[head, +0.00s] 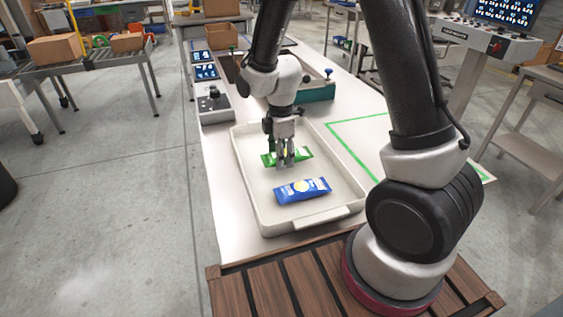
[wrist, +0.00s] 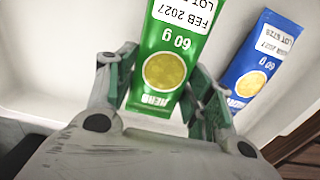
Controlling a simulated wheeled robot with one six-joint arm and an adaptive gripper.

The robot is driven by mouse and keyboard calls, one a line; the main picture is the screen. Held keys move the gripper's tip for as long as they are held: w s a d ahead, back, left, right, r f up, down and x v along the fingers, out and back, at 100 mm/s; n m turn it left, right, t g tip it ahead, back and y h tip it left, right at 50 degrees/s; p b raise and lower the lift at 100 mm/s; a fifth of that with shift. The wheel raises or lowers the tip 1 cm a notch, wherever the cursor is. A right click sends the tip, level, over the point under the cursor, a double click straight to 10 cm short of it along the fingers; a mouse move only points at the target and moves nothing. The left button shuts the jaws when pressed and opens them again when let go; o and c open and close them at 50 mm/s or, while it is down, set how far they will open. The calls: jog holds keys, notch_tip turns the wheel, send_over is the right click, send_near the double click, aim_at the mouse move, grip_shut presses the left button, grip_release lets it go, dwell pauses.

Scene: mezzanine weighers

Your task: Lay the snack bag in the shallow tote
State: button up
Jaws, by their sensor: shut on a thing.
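My gripper (head: 284,160) is over the white shallow tote (head: 249,185), shut on a green snack bag (head: 303,153). In the wrist view the green bag (wrist: 172,50) sits between the two fingers, with a yellow round picture and a white label reading FEB 2027. A blue snack bag (head: 303,190) lies in the tote nearer to me; it also shows in the wrist view (wrist: 258,66), right of the green bag. The green bag is inside the tote's outline, low over its floor; I cannot tell if it touches the floor.
The tote stands on a long white table (head: 222,160). A green-outlined area (head: 362,140) lies right of it. A grey control box (head: 214,104) and a green-sided divided bin (head: 316,92) stand behind. Slatted brown wood (head: 290,285) is at the front.

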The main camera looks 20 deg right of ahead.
jog(key=shift+f, duration=1.4)
jog(key=o, duration=1)
jog(key=shift+f, duration=0.1)
notch_tip(320, 180, up, 12)
jog(key=shift+r, duration=0.25)
jog(key=s+d+r+m+t, duration=0.2)
jog(key=s+d+r+m, duration=0.5)
jog(key=r, duration=0.3)
jog(key=s+d+r+m, duration=0.2)
jog(key=s+m, duration=0.1)
jog(key=s, duration=0.1)
jog(key=s+d+r+m+t, duration=0.1)
jog(key=s+d+r+m, duration=0.1)
jog(key=s+d+m, duration=0.1)
jog(key=s+d+r+m+t, duration=0.1)
jog(key=s+d+r+m, duration=0.1)
jog(key=s+m, duration=0.3)
jog(key=shift+s+d, duration=0.45)
jog(key=shift+s, duration=0.1)
